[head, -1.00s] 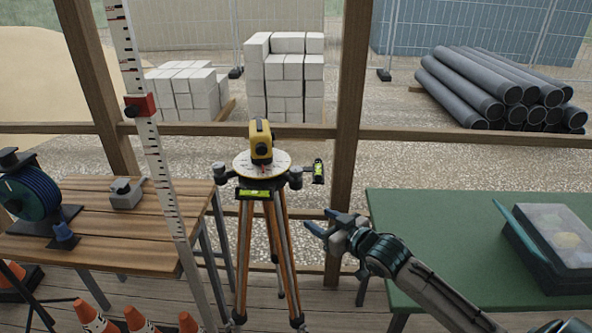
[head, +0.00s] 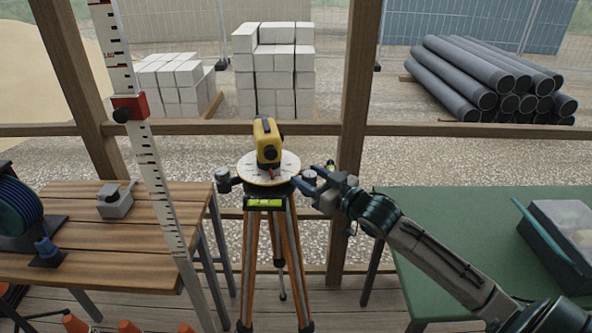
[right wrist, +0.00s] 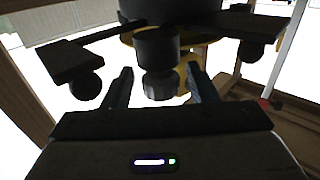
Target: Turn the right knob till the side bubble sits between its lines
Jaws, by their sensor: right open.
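The yellow level (head: 268,150) stands on a round pale plate (head: 286,172) on the tripod. The right knob (head: 309,176) is at the plate's right side. My right gripper (head: 308,178) is open at it. In the right wrist view the ribbed knob (right wrist: 160,84) lies between the two open fingers (right wrist: 160,90), with a gap on each side. The side vial is hidden in the head view, so its bubble cannot be read. The green front vial (head: 265,203) shows below the plate. My left gripper is not in view.
The left knob (head: 222,174) is across the plate. A striped staff (head: 150,165) stands before the wooden table (head: 80,225) at left. A green table (head: 440,230) with a case (head: 565,240) is at right. The tripod legs (head: 283,250) spread below.

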